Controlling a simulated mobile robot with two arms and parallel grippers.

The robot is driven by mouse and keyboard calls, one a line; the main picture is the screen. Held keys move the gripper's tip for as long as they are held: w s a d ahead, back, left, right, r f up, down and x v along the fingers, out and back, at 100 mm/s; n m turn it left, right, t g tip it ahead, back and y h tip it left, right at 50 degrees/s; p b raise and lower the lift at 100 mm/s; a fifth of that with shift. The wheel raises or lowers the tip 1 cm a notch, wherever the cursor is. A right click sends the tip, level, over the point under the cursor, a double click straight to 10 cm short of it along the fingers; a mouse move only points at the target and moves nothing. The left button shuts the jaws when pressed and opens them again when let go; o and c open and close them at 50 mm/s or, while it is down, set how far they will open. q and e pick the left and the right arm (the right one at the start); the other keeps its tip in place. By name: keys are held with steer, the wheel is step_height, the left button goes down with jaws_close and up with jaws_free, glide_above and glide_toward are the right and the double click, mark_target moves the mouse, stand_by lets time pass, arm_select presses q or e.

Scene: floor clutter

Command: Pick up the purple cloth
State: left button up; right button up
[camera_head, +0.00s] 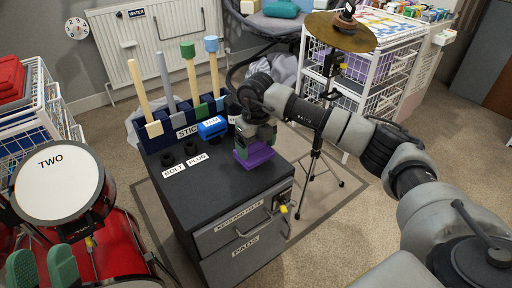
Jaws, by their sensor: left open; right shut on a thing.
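The purple cloth (254,156) is a small folded purple piece at the right part of the dark cabinet's top (215,190). My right gripper (248,146) points down from above and is shut on the cloth, its fingers partly hiding it. I cannot tell whether the cloth still touches the cabinet top. My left gripper (42,268) shows only as two green fingertips at the bottom left, spread apart and empty, in front of the red drum.
A rack of sticks (182,131), a blue box (212,128) and small black pieces (167,158) stand on the cabinet. A drum labelled TWO (58,182) is at left. A cymbal stand (318,150) rises close by on the right. White wire drawers (385,75) stand behind.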

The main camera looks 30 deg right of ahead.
steer(key=s+r, duration=0.1)
steer(key=d+r+p, duration=0.1)
steer(key=r, duration=0.1)
steer(key=s+d+r, duration=0.1)
steer(key=shift+s+r+p, duration=0.15)
steer(key=shift+s+p, duration=0.15)
steer(key=shift+p, duration=0.05)
arm_select(q)
steer(key=w+a+f+g+y+p, duration=0.1)
steer(key=w+f+g+y+p, duration=0.1)
steer(key=f+g, duration=0.8)
steer(key=shift+w+f+y, duration=0.2)
steer(key=shift+w+y, duration=0.45)
steer(key=shift+y, duration=0.35)
arm_select(e)
steer(key=s+d+r, duration=0.4)
steer(key=s, duration=0.3)
steer(key=shift+d+r, duration=0.25)
steer(key=shift+r, duration=0.15)
